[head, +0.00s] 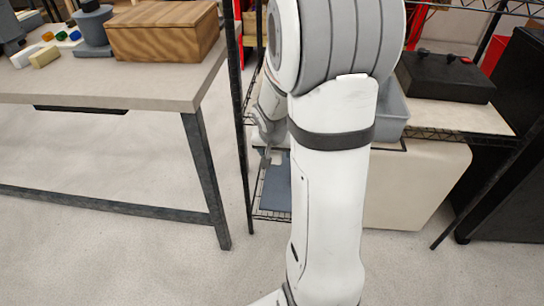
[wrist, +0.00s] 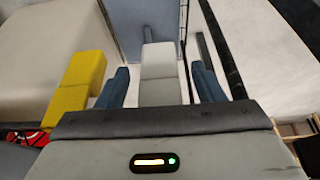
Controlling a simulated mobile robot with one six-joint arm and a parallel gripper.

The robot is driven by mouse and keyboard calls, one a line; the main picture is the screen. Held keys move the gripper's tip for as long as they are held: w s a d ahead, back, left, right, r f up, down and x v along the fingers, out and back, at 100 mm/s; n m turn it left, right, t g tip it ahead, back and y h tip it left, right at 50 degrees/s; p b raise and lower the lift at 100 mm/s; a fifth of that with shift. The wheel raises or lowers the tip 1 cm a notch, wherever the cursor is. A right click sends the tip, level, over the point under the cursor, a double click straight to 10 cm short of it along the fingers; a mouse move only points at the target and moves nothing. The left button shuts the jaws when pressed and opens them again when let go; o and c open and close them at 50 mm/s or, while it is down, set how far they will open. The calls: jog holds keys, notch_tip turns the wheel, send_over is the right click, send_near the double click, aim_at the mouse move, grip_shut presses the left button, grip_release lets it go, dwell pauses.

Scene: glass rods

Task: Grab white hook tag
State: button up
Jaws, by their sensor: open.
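The white hook tag (wrist: 159,62) shows in the wrist view as a pale, stepped block, lighter at its far end and greyer near me. My gripper (wrist: 160,74) is open, with one blue-grey finger on each side of the tag. A gap shows between the tag and each finger, so I see no contact. The tag's near end runs down behind the dark edge of my gripper body. In the head view my gripper (head: 267,155) is small, beside the wire rack and partly hidden by my arm; I cannot make out the tag there.
A yellow stepped block (wrist: 86,78) lies just left of my left finger. A blue-grey panel (wrist: 142,18) is beyond the tag, and a dark post (wrist: 219,48) stands close on the right. A table (head: 100,88) is at the left in the head view.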

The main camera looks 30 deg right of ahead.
jog(key=shift+w+d+f, duration=0.15)
jog(key=shift+w+f, duration=0.05)
jog(key=shift+f, duration=0.4)
jog(key=shift+c, duration=0.3)
jog(key=c, duration=1)
jog(key=shift+r, duration=0.1)
